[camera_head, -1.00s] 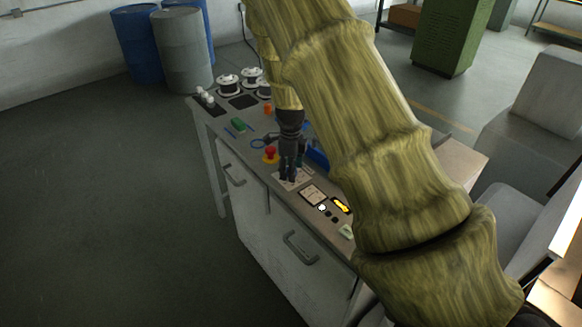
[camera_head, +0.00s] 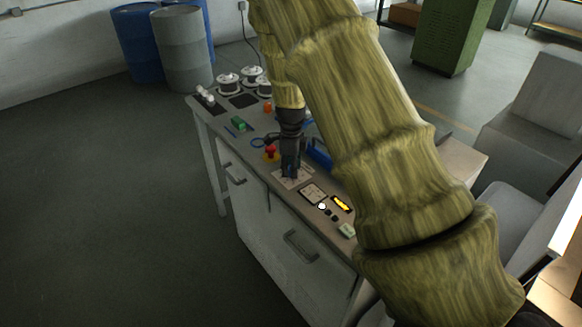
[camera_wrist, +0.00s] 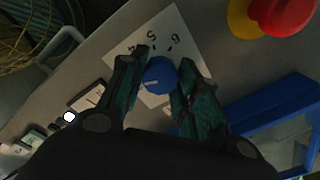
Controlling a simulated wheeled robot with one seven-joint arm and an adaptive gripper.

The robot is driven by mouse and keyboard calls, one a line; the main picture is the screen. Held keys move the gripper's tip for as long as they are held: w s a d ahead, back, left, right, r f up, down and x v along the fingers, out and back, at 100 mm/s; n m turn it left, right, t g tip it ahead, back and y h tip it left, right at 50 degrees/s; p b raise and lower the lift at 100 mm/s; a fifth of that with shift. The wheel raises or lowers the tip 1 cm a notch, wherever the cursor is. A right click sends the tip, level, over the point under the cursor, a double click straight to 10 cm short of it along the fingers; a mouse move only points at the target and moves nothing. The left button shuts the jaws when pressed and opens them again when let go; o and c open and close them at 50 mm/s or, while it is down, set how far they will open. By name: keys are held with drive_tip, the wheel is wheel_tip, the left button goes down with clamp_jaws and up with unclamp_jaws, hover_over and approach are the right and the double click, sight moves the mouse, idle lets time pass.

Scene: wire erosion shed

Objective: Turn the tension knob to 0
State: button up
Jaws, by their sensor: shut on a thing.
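The blue tension knob (camera_wrist: 160,76) shows between the fingertips in the wrist view, with a pale pointer line on its top. It sits on a white dial plate (camera_wrist: 180,27) with dark numerals, a few of them visible beyond the fingers. The rest of the scale is hidden by my gripper, so I cannot tell the exact reading. My gripper (camera_wrist: 163,82) is shut on the knob, one dark green finger pad on either side. In the head view my gripper (camera_head: 290,172) points down over the dial plate (camera_head: 281,180) on the bench and mostly covers the knob.
A red mushroom button (camera_head: 270,150) on a yellow base stands close to my gripper. A blue tray (camera_head: 320,156) lies to the right. A gauge (camera_head: 313,194), a yellow display (camera_head: 341,204) and small buttons sit nearer the front. Spools (camera_head: 228,84) stand at the back.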

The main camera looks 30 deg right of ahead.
drive_tip(key=n, duration=0.7)
drive_tip(key=shift+d, duration=0.1)
drive_tip(key=n, duration=0.3)
drive_tip(key=shift+n, duration=0.4)
drive_tip(key=n, duration=0.3)
drive_tip(key=shift+n, duration=0.3)
drive_tip(key=n, duration=0.4)
drive_tip(key=shift+n+y, duration=0.3)
drive_tip(key=shift+n, duration=1.8)
drive_tip(key=o, duration=1.1)
drive_tip(key=shift+c, duration=0.2)
drive_tip(key=shift+r, duration=0.15)
wheel_tip(320, 180, up, 12)
drive_tip(key=shift+d, duration=0.2)
